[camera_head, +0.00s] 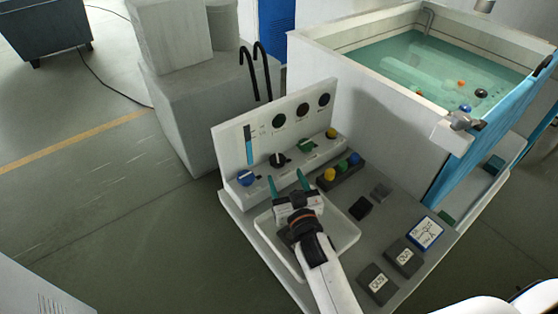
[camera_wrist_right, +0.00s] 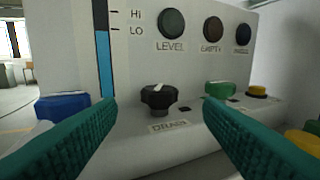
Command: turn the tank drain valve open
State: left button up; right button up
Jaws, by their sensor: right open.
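The drain valve is a black knob (camera_head: 277,160) on the ledge of a white control panel (camera_head: 235,150). In the right wrist view the knob (camera_wrist_right: 158,98) has a white pointer mark on top, tipped slightly right, above a "DRAIN" label (camera_wrist_right: 168,125). My right gripper (camera_head: 286,181) is open in front of the panel, its teal fingers pointing at the ledge. In the wrist view the knob lies between the two fingers but beyond them, apparently untouched. My left gripper is not in view.
A blue knob (camera_head: 246,178) is left of the drain knob; a green knob (camera_head: 306,145) and a yellow button (camera_head: 331,133) are right. A white tray (camera_head: 343,236) lies under my right gripper. A button box (camera_head: 341,175) stands beside it. The water tank (camera_head: 370,100) is behind.

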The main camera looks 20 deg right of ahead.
aim_at(284, 163)
jog(key=w, duration=0.6)
jog(key=shift+w+p, duration=0.35)
jog(key=c, duration=1)
jog(key=shift+d+r+n+y+p, duration=0.1)
jog(key=shift+r+n+y+p, duration=0.1)
jog(key=shift+n+y+p, duration=0.55)
jog(key=shift+o, duration=0.2)
jog(key=shift+d+n+y+p, duration=0.2)
jog(key=shift+n+y+p, duration=0.45)
jog(key=shift+y+p, duration=0.6)
jog(key=shift+d+f+n+g+y, duration=0.1)
jog(key=shift+n+g+y, duration=0.45)
jog(key=shift+y, duration=0.55)
jog(key=shift+w+f+n+g+y, duration=0.1)
jog(key=shift+n+g+y, duration=0.45)
jog(key=shift+n+y, duration=0.45)
jog(key=shift+y, duration=0.4)
